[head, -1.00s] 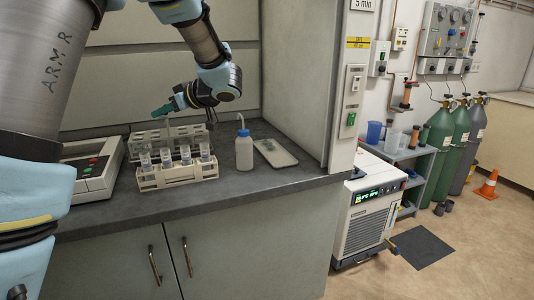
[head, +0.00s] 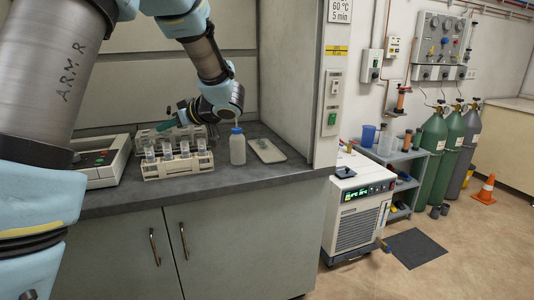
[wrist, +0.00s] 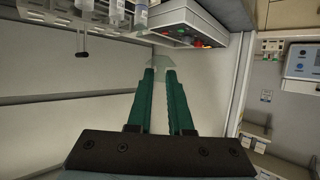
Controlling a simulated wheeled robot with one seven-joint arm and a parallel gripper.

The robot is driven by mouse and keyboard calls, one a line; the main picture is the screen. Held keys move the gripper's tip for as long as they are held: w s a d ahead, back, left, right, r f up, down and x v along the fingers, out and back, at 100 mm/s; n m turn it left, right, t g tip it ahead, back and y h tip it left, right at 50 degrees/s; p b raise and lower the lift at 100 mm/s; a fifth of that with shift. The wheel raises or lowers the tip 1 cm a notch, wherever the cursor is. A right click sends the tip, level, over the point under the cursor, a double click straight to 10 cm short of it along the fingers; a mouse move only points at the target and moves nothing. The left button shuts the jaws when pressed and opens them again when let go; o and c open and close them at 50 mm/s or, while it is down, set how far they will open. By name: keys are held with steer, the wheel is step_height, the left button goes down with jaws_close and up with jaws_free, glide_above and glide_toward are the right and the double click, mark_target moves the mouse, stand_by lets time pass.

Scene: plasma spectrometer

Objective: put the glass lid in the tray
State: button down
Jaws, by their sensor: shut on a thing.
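My gripper (head: 168,125) has green fingers, which also show in the wrist view (wrist: 159,75). They are shut on the glass lid (wrist: 157,62), a clear, faintly greenish thin piece at the fingertips. In the head view the lid is too small to make out. The gripper is at the back left of the bench, above or behind the racks. The tray (head: 272,154) is a flat, light tray lying on the bench to the right, well apart from the gripper. A small grey-green thing seems to lie in it.
A white bottle with a blue cap (head: 237,150) stands between the racks and the tray. A front rack (head: 178,168) holds several clear cups, with another rack behind it. An instrument with coloured buttons (head: 98,164) stands at left. The cabinet side wall (head: 290,80) rises behind the tray.

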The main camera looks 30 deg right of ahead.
steer(key=s+a+f+m+t+h, duration=0.1)
steer(key=a+f+m+h, duration=0.2)
steer(key=a+f, duration=0.8)
steer(key=s+a+f+m+t+h, duration=0.1)
steer(key=a+f+m+h, duration=0.2)
steer(key=a+f, duration=0.9)
step_height(320, 180, down, 8)
steer(key=shift+s+a+f+m+h, duration=0.1)
steer(key=shift+s+a+m+h, duration=0.25)
steer(key=shift+h, duration=0.35)
steer(key=shift+d, duration=0.1)
